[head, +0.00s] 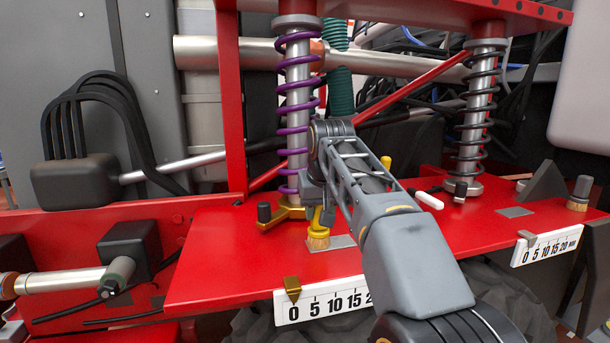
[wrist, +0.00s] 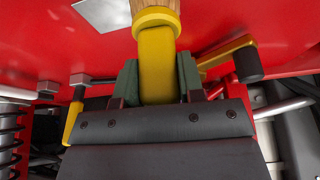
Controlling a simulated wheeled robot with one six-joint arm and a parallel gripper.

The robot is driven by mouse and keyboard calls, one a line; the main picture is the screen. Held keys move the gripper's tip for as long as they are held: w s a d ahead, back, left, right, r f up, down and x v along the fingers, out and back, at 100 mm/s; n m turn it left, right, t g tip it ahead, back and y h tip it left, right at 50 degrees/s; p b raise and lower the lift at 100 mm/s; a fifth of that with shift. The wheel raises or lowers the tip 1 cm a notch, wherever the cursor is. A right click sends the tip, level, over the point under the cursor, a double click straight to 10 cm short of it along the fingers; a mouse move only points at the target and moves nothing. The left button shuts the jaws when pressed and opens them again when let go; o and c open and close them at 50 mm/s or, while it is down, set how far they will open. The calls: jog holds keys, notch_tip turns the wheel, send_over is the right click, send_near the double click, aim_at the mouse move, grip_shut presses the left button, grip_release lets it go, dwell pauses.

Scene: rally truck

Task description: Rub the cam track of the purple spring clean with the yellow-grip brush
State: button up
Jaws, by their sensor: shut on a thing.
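The purple spring (head: 296,105) coils upright around a silver damper on the red deck. A yellow lever (head: 283,216) with a black knob (head: 264,213) sits at its foot; both also show in the wrist view (wrist: 226,54). My gripper (head: 322,212) is shut on the yellow-grip brush (head: 318,238), whose yellow grip (wrist: 157,62) is between the dark green fingers in the wrist view. The brush's tan end is low over the deck, right of the lever and beside a flat grey plate (head: 343,242). I cannot tell whether it touches. Which surface is the cam track is unclear.
A black spring (head: 479,100) stands to the right, with a white lever (head: 430,200) and a grey plate (head: 515,212) near its foot. A grey-topped brush-like piece (head: 580,190) stands at the far right. Scales (head: 330,304) line the deck's front edge. A red diagonal bar runs behind.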

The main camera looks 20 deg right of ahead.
jog(key=shift+a, duration=1.2)
notch_tip(320, 180, up, 8)
jog(key=p, duration=0.5)
